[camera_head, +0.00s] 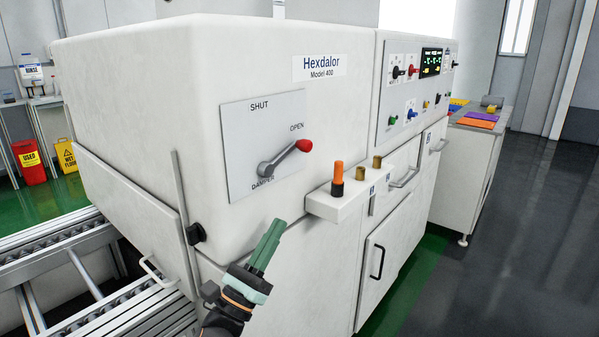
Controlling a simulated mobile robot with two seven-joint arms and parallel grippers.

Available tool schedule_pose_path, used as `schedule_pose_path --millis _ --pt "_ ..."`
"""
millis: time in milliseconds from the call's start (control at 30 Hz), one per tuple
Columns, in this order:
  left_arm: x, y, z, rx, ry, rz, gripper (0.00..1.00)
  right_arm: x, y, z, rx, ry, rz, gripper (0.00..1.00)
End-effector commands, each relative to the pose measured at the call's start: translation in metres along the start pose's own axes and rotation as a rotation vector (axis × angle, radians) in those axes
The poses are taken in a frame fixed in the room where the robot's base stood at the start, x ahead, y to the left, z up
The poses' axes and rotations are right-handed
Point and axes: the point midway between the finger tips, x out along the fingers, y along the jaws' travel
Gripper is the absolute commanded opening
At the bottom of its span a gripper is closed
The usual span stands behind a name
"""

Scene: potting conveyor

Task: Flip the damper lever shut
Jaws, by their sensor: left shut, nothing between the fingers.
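The damper lever (286,156) is a grey handle with a red knob (304,145), on a grey plate (240,130) on the front of the white Hexdalor machine. It points up and right toward the OPEN label. The SHUT label (259,105) is at the upper left of the plate, and DAMPER is printed at the bottom. My left gripper (274,228) has green fingers, shut and empty. In the picture it is below the lever and plate, apart from the knob. My right gripper is not in view.
A small white shelf (340,205) with an orange-handled item (337,178) and brass pieces juts out right of my left gripper. A vertical rod (183,210) with a black knob stands to its left. A roller conveyor (60,240) runs at the left. Open floor lies at the right.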

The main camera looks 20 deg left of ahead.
Motion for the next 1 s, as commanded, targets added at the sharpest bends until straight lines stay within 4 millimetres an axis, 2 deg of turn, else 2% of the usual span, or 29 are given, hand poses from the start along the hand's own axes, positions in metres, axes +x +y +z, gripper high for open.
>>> schedule_pose_path --millis 167,267,700,867,1000 --pt "0.003 0.0 0.0 -0.003 0.0 0.001 0.0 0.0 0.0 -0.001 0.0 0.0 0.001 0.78" --pt "0.013 0.0 0.001 -0.003 -0.001 0.001 0.0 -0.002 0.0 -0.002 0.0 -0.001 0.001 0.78" --pt "0.102 0.0 0.002 -0.004 0.0 0.0 0.0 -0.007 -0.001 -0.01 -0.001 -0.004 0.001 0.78" --pt "0.119 0.0 0.019 -0.003 0.001 0.001 0.0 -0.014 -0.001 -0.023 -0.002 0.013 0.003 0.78" --pt "0.126 0.0 0.026 -0.003 0.001 0.001 0.0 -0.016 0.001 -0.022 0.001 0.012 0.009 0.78"
